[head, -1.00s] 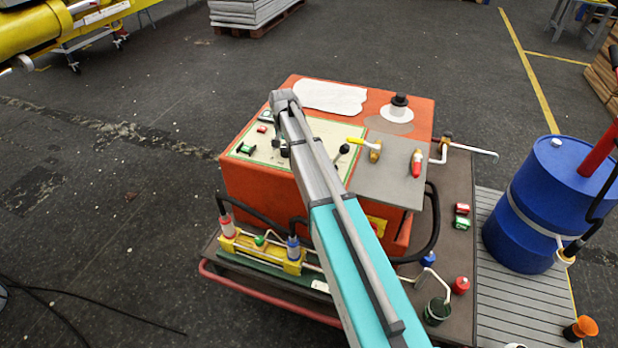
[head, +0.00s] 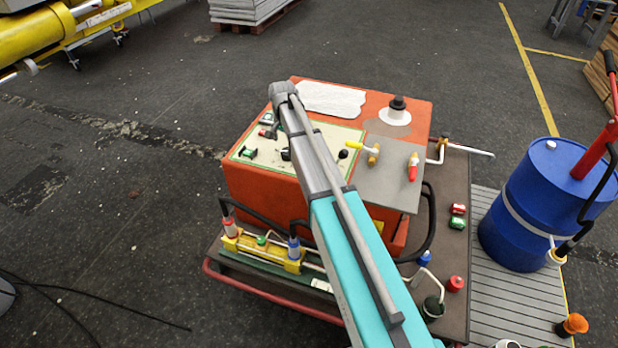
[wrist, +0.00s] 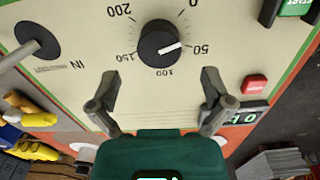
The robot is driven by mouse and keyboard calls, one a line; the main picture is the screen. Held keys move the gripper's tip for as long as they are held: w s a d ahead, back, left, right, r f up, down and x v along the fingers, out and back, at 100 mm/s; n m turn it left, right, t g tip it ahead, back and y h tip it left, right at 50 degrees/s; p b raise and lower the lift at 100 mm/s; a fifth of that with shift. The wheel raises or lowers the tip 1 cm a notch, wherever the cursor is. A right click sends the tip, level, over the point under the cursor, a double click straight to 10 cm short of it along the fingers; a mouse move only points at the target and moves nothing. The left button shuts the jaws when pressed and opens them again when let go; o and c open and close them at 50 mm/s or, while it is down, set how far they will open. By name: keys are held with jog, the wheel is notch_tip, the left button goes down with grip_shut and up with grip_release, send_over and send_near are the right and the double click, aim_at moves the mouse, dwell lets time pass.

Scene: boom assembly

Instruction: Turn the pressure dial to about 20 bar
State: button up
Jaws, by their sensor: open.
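The pressure dial is a round black knob (wrist: 159,43) with a white pointer, on a cream panel (wrist: 75,65) in the wrist view. Printed numbers run around it from 0 to 200, and they appear upside down. The pointer aims right, close to the 50 mark. My gripper (wrist: 160,98) is open and empty, its two fingers spread wide just below the dial in the picture, not touching it.
The panel tops an orange cabinet (head: 255,195). A yellow-handled valve (head: 365,150) and blue drum (head: 530,215) stand further right.

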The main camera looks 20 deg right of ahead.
aim_at(286, 151)
jog(key=shift+r+p, duration=4.4)
jog(key=shift+r, duration=0.3)
jog(key=s+f+n+b, duration=0.1)
jog(key=s+n, duration=0.6)
jog(key=s, duration=2.1)
jog(key=shift+f+n+b, duration=0.4)
jog(key=shift+s, duration=0.65)
